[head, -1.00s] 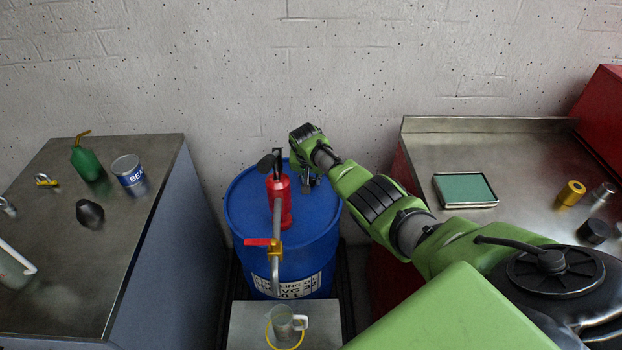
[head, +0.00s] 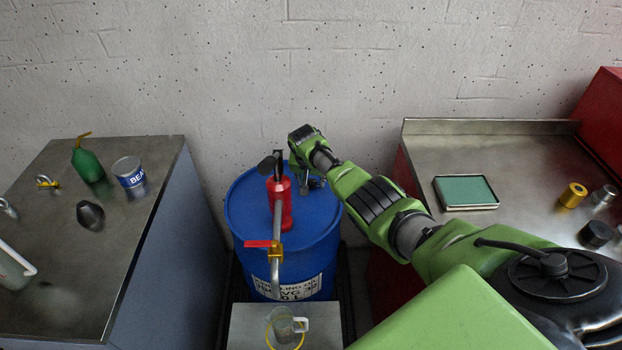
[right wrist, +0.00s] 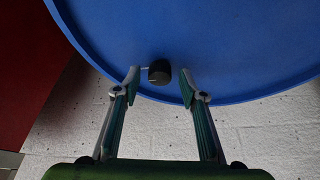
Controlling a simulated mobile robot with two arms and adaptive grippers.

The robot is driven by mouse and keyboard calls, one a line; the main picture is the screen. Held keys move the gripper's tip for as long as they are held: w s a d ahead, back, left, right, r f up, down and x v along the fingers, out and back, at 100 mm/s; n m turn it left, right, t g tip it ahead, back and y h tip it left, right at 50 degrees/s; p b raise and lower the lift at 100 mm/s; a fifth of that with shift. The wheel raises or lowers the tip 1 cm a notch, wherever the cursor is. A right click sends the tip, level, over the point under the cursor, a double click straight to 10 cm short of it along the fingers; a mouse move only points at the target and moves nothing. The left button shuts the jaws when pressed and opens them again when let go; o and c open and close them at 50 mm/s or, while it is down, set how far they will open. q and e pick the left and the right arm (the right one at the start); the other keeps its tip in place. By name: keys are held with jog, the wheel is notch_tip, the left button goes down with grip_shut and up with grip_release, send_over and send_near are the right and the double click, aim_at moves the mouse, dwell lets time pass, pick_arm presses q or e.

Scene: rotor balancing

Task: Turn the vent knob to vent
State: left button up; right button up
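The vent knob (right wrist: 159,72) is a small dark knob on the blue drum's top, near the rim, in the right wrist view. My right gripper (right wrist: 160,82) is open, with one finger on each side of the knob and a gap on both sides. A thin pale piece reaches from the knob toward the left finger. In the head view my right gripper (head: 312,183) is over the right part of the blue drum (head: 245,205), and the knob cannot be made out there. My left gripper is not in view.
A red pump (head: 279,200) with a spout and red-handled tap stands on the drum beside my right gripper. A clear jug (head: 283,325) is below the spout. Benches (head: 140,215) with cans and tools flank the drum.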

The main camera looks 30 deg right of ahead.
jog(key=shift+v, duration=0.85)
jog(key=v, duration=1)
jog(key=shift+s+a, duration=0.1)
